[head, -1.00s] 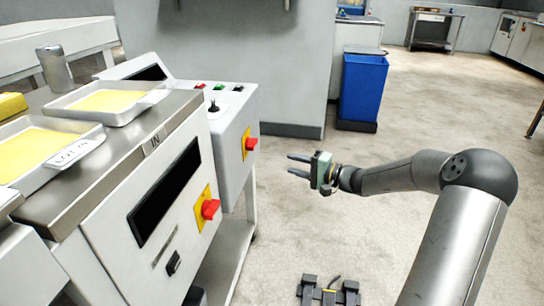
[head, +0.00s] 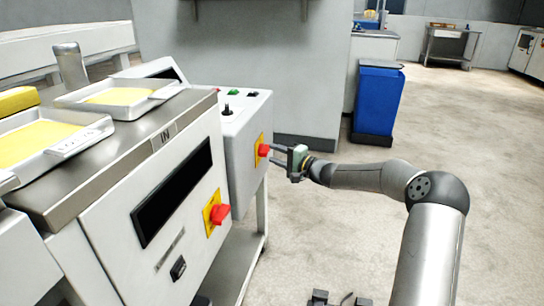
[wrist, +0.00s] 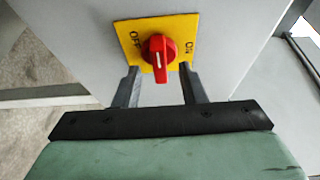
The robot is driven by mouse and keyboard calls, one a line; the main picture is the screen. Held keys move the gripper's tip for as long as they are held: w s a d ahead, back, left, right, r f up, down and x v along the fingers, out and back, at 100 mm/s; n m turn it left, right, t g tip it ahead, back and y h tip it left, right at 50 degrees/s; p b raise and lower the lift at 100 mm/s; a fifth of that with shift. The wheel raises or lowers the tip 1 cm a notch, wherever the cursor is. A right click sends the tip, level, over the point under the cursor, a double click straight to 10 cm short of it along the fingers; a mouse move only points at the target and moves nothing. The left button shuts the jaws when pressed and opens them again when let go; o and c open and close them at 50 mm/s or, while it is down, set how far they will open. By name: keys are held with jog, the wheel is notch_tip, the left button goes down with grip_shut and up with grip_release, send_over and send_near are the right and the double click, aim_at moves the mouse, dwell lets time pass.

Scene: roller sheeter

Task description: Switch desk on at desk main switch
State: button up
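The desk main switch is a red rotary knob (head: 263,150) on a yellow plate (head: 258,160), on the side of the grey control desk (head: 245,140). In the wrist view the knob (wrist: 158,50) sits between the words OFF on the left and ON on the right. Its white mark runs roughly upright, midway between the two words. My gripper (head: 274,154) is open. In the wrist view its fingers (wrist: 160,75) stand on either side of the knob, their tips close to the plate. I cannot tell whether they touch the knob.
A second red knob on a yellow plate (head: 216,214) is on the nearer machine's front, below a black display (head: 172,192). Trays with yellow sheets (head: 120,95) lie on top. A blue bin (head: 377,103) stands behind. The floor to the right is clear.

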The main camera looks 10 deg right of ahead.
jog(key=shift+x, duration=1.05)
grip_shut()
